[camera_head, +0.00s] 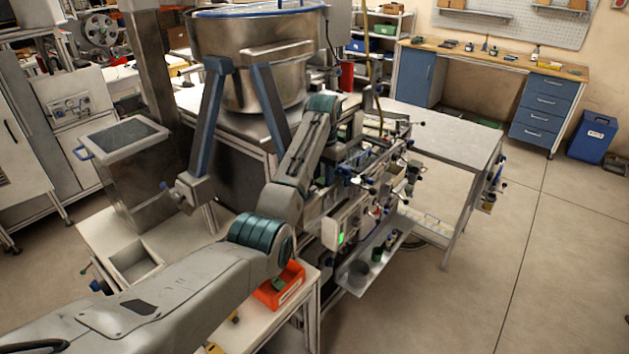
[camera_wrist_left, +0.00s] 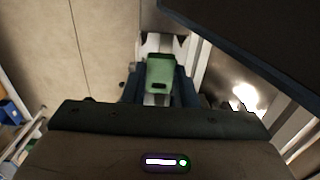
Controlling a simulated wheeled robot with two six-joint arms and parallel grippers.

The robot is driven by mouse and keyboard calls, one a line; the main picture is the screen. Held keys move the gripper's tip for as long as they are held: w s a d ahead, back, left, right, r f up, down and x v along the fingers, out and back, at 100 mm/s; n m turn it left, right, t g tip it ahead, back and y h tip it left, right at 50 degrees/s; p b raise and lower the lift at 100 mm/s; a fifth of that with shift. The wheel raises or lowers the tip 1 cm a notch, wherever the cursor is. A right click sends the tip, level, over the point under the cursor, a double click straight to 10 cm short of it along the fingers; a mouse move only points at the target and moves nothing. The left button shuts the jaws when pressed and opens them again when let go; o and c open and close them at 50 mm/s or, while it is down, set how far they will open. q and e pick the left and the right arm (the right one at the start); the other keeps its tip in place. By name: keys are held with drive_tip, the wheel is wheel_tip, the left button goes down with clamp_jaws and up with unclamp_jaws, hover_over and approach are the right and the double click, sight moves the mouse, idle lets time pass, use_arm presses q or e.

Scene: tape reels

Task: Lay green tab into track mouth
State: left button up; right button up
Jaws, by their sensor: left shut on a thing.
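In the left wrist view a green tab (camera_wrist_left: 160,72) with a small dark slot sits between the dark blue fingers of my left gripper (camera_wrist_left: 159,86). The gripper is shut on it. Pale metal parts (camera_wrist_left: 153,43) show just beyond the tab; I cannot tell whether they are the track mouth or whether the tab touches them. In the head view my left arm reaches to the machine with many small fittings (camera_head: 375,180); the tab cannot be made out there. My right gripper is in neither view.
A large steel bowl (camera_head: 250,50) on blue legs stands behind my left arm. An orange bin (camera_head: 279,287) sits on the near table edge. A grey-topped table (camera_head: 440,130) stands right of the machine.

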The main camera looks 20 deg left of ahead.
sight(321, 179)
use_arm(q)
drive_tip(key=shift+a+f, duration=0.3)
drive_tip(key=shift+f, duration=0.3)
drive_tip(key=shift+a+f, duration=0.25)
drive_tip(key=shift+f, duration=0.3)
drive_tip(key=shift+w+f, duration=0.2)
drive_tip(key=shift+w, duration=0.05)
drive_tip(key=shift+d, duration=0.3)
drive_tip(key=shift+s+f, duration=0.1)
drive_tip(key=shift+s, duration=0.15)
drive_tip(key=shift+a+f, duration=0.1)
drive_tip(key=shift+f, duration=0.2)
drive_tip(key=o, duration=1)
drive_tip(key=shift+w, duration=0.2)
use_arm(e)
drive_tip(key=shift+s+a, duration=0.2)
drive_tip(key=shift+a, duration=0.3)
use_arm(q)
drive_tip(key=shift+s+r, duration=0.1)
